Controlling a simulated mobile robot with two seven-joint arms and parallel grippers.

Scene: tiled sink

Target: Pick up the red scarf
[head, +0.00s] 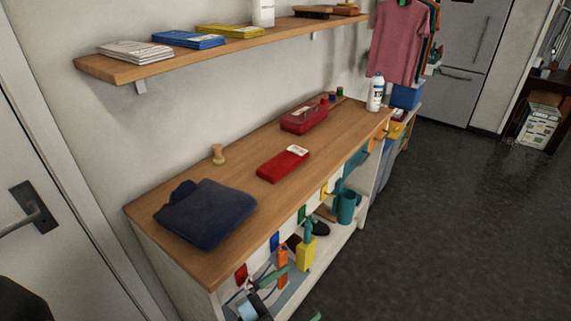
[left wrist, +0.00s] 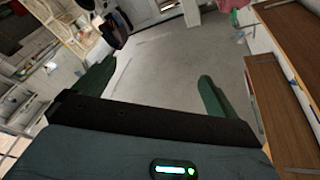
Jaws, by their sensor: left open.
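A flat, folded red item with a white tag (head: 283,163), which looks like the red scarf, lies on the wooden counter near its front edge. My left gripper (head: 293,297) is low at the bottom of the head view, in front of the counter and below its top, well apart from the red item. Its green fingers are spread and empty in the left wrist view (left wrist: 155,85). The red item cannot be made out clearly in the left wrist view. My right gripper is not in view.
Colourful items hang along the front. The dark floor (head: 450,200) at right is clear.

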